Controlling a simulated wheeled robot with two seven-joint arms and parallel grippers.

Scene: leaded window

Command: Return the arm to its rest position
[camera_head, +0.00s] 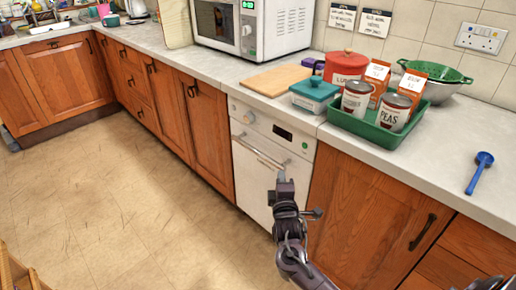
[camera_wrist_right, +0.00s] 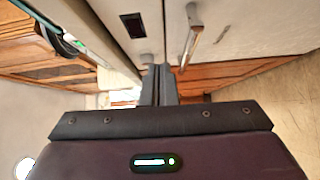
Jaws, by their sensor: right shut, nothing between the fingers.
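My right gripper (camera_head: 281,180) is in front of the white dishwasher (camera_head: 258,185), below the counter's front edge. In the right wrist view its two dark fingers (camera_wrist_right: 158,75) are together with nothing between them. The dishwasher's front also shows in that view, with its handle (camera_wrist_right: 191,40) just right of and beyond the fingertips. I cannot tell exactly how far the fingers are from the door. My left gripper is not in view.
The counter (camera_head: 400,155) holds a green tray (camera_head: 370,132) with cans and cartons, a teal box (camera_head: 315,90), a red canister (camera_head: 345,68), a wooden board (camera_head: 275,80), a microwave (camera_head: 250,25) and a blue scoop (camera_head: 479,172). The floor (camera_head: 120,210) at left is clear.

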